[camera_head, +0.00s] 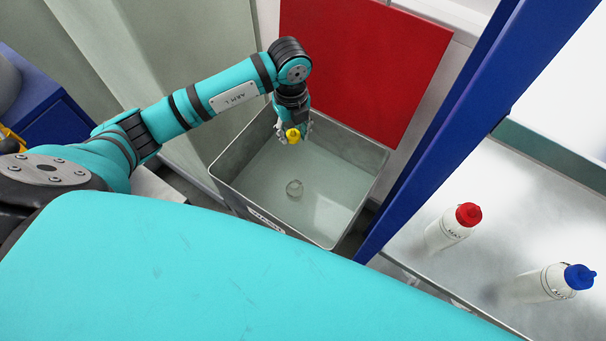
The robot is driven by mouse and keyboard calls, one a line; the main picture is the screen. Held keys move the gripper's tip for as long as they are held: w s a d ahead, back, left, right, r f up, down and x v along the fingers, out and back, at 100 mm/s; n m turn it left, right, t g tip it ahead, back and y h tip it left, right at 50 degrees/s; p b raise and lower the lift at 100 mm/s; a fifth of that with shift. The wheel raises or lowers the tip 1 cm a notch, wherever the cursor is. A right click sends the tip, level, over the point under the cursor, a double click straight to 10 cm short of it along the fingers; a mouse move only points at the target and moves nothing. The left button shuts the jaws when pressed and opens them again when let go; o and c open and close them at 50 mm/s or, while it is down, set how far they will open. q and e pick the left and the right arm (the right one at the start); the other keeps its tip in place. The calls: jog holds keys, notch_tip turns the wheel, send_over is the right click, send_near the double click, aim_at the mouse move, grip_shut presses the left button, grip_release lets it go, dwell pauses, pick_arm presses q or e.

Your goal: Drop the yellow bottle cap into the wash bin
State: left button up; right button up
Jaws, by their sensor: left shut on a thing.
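The yellow bottle cap (293,136) is held in my left gripper (293,134), whose fingers are shut on it from both sides. The gripper points down from the arm that comes in from the left. It holds the cap over the back part of the grey wash bin (352,143). The bin is an open rectangular box with a label on its near wall. A small round pale, clear-looking thing (294,188) lies on its floor. My right gripper is not in view.
A red panel (365,65) stands behind the bin. A blue post (435,125) rises to its right. Beyond it, a white bottle with a red cap (454,226) and one with a blue cap (550,283) stand on a grey surface (510,200).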

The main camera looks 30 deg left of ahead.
pick_arm(q)
jog(key=shift+w+n, duration=0.2)
jog(key=shift+n, duration=0.7)
jog(key=shift+f, duration=0.15)
notch_tip(320, 180, down, 6)
jog(key=b, duration=0.5)
jog(key=shift+r, duration=0.2)
jog(key=o, duration=0.8)
jog(key=shift+a+r, duration=0.1)
jog(key=shift+r, duration=0.05)
notch_tip(320, 180, up, 12)
jog(key=shift+f, duration=0.15)
